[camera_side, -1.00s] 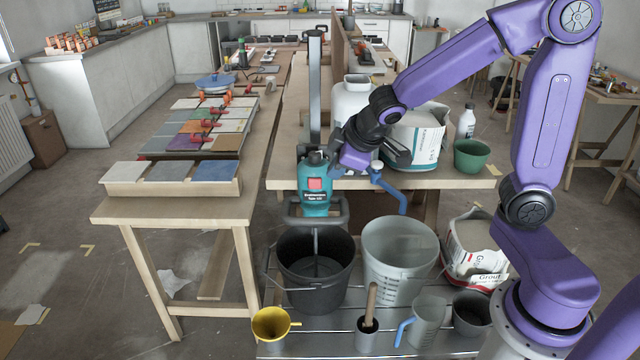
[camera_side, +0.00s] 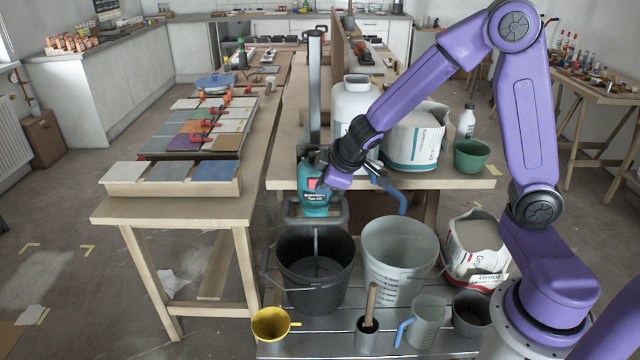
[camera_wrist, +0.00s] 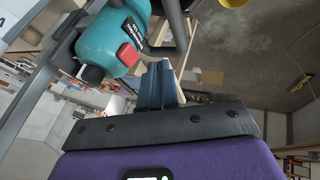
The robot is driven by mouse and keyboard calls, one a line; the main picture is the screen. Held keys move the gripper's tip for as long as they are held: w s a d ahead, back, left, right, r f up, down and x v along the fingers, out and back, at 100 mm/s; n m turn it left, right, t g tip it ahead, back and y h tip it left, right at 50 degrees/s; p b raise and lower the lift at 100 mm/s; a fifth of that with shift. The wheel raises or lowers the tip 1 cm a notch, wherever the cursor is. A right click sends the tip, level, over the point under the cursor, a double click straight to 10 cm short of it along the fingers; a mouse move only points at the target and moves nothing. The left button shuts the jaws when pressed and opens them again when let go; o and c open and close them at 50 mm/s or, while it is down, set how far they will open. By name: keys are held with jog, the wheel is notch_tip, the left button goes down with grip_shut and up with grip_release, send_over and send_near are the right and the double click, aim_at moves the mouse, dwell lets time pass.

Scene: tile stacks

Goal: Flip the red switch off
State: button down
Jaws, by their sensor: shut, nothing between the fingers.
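The red switch (camera_side: 312,183) is a square rocker on the front of the teal mixer (camera_side: 317,198), which hangs on an upright stand above a black bucket. In the wrist view the red switch (camera_wrist: 129,55) shows on the teal housing (camera_wrist: 104,42), left of my fingertips. I cannot tell which way it is tilted. My gripper (camera_wrist: 158,70) is shut and empty, its dark fingers together just right of the switch. A small gap shows between them in that view. In the side view my wrist partly covers the mixer's right side, and the fingertips are hard to make out.
A black bucket (camera_side: 314,268) and a clear bucket (camera_side: 398,260) stand below. A white canister (camera_side: 355,105) and a green pot (camera_side: 471,156) stand on the bench behind.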

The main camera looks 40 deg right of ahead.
aim_at(313, 187)
jog(key=w+d+f, duration=0.3)
jog(key=w, duration=0.1)
dwell(0.3)
jog(key=shift+w+f, duration=0.1)
jog(key=shift+w, duration=0.05)
jog(key=shift+w+d+f, duration=0.1)
jog(key=shift+f, duration=0.05)
jog(key=shift+d+r, duration=0.1)
jog(key=shift+r, duration=0.75)
